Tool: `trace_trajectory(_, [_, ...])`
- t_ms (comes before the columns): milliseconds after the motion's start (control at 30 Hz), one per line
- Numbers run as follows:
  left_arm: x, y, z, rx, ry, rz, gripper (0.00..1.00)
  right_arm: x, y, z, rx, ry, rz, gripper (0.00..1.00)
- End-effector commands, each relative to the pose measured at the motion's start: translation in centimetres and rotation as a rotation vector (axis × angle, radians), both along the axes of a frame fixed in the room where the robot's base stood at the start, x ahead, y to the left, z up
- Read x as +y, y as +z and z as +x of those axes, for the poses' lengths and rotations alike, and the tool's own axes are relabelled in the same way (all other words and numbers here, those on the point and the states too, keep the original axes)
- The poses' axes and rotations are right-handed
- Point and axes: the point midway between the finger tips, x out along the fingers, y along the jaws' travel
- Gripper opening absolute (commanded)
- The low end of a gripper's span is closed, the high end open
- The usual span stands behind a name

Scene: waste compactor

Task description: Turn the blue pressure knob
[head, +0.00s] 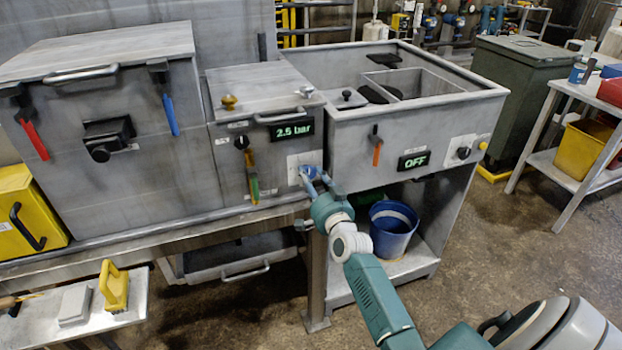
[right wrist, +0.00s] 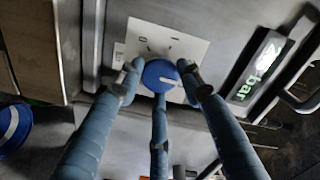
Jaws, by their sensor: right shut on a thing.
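The blue pressure knob (right wrist: 161,76) sits on a white plate (right wrist: 165,42) with dark marks, on the front of the middle grey unit. A white line on the knob's face points to the right in the right wrist view. My right gripper (right wrist: 160,80) is shut on the knob, with its blue fingers around the rim. In the head view my right gripper (head: 312,180) covers most of the knob (head: 308,171). The display (head: 291,130) above the knob reads 2.5 bar. My left gripper is not in view.
A yellow-green handle (head: 250,172) hangs left of the knob. An orange-handled lever (head: 377,150) and an OFF display (head: 414,160) are on the sink unit to the right. A blue bucket (head: 392,240) stands on the shelf below, close to my right arm.

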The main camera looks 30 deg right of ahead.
Motion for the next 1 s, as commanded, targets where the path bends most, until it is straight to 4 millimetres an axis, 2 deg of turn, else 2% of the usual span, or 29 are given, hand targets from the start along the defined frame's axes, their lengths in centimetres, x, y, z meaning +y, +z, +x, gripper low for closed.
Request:
trace_trajectory(267, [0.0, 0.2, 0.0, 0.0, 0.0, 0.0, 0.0, 0.2, -0.3, 0.0, -0.004, 0.003, 0.047, 0.11])
trace_trajectory(300, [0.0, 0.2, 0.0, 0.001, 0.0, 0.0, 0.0, 0.2, -0.4, 0.0, -0.004, 0.003, 0.047, 0.43])
trace_trajectory(367, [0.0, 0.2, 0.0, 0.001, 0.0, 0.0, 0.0, 0.2, -0.3, 0.0, -0.004, 0.003, 0.047, 0.55])
trace_trajectory(733, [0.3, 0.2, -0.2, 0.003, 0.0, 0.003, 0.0, 0.2, -0.2, -0.4, -0.007, 0.002, 0.046, 0.55])
trace_trajectory(867, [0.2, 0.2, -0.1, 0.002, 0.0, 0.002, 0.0, 0.6, -0.3, -2.2, -0.006, 0.002, 0.047, 0.55])
trace_trajectory(1000, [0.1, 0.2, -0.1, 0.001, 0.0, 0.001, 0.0, 1.4, -0.4, -5.1, -0.004, 0.002, 0.046, 0.55])
